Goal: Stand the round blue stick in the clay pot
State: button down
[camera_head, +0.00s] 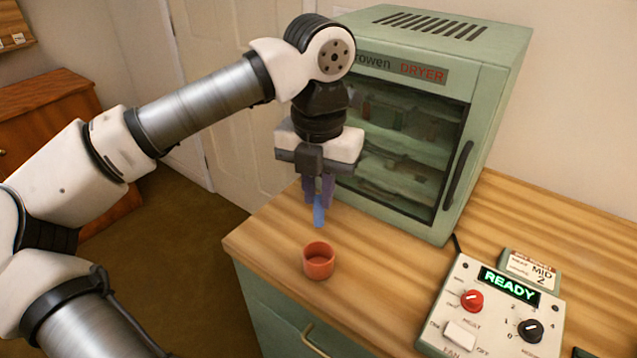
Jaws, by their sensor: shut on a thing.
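The round blue stick (319,216) points down from my gripper (319,200), and only its lower end shows below the fingers. My gripper is shut on the stick and holds it in the air above the table. The clay pot (318,269) is a small orange-red cup standing upright on the wooden tabletop. In the picture the stick's lower tip is a little above the pot's rim, apart from it. I cannot tell the exact depth between them. The stick's upper part is hidden by the fingers.
A green dryer cabinet (492,110) with a glass door stands behind the pot. A control box (492,305) with knobs and a READY display sits at the right. The wooden tabletop (385,275) is clear around the pot; its left edge is close by.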

aim_at(319, 225)
jog(key=shift+f+b, duration=1.75)
jog(key=shift+f, duration=1.15)
jog(key=shift+f+b, duration=2.15)
jog(key=shift+f, duration=0.2)
jog(key=c, duration=1.3)
grip_release()
jog(key=shift+r, duration=0.15)
notch_tip(319, 225, up, 14)
jog(key=shift+f, duration=0.2)
